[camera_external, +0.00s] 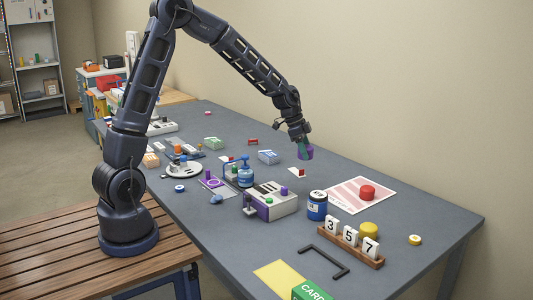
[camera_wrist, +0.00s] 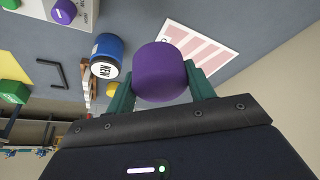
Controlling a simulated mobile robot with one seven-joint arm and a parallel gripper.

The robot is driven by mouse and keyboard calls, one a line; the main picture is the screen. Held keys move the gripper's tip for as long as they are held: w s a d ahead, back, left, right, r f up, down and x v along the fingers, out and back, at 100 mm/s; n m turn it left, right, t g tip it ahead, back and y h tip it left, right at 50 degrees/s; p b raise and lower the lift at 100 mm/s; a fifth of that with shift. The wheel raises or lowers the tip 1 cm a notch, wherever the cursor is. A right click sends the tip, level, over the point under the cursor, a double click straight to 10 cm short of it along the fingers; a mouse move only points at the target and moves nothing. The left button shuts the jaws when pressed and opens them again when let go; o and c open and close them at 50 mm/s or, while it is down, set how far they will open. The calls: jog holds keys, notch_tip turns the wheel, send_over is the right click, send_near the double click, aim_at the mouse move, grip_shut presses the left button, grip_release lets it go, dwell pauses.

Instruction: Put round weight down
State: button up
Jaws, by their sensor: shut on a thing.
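The round weight is a purple cylinder (camera_wrist: 160,72), held between the green fingers of my gripper (camera_wrist: 160,90) in the wrist view. In the external view my gripper (camera_external: 305,146) is shut on the purple weight (camera_external: 306,154) and holds it over the far side of the grey table (camera_external: 440,222). I cannot tell exactly how high above the table it is.
A striped red-and-white sheet (camera_external: 345,196) with a red round piece (camera_external: 367,192) lies to the right. A blue jar (camera_external: 317,206), a white-topped device (camera_external: 272,203) and a wooden number rack (camera_external: 350,247) stand nearer. Small boxes, including a blue one (camera_external: 268,157), lie left of my gripper.

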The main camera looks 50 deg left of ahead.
aim_at(309, 146)
notch_tip(309, 146, up, 3)
jog(key=shift+w+r, duration=0.1)
jog(key=w+d+r+n, duration=0.1)
jog(key=w+d, duration=0.3)
jog(key=w, duration=0.5)
jog(key=w+d, duration=0.3)
jog(key=w, duration=0.5)
jog(key=f, duration=2)
jog(key=shift+w+d, duration=0.1)
jog(key=shift+w, duration=0.25)
jog(key=o, duration=1.2)
jog(key=shift+f, duration=0.1)
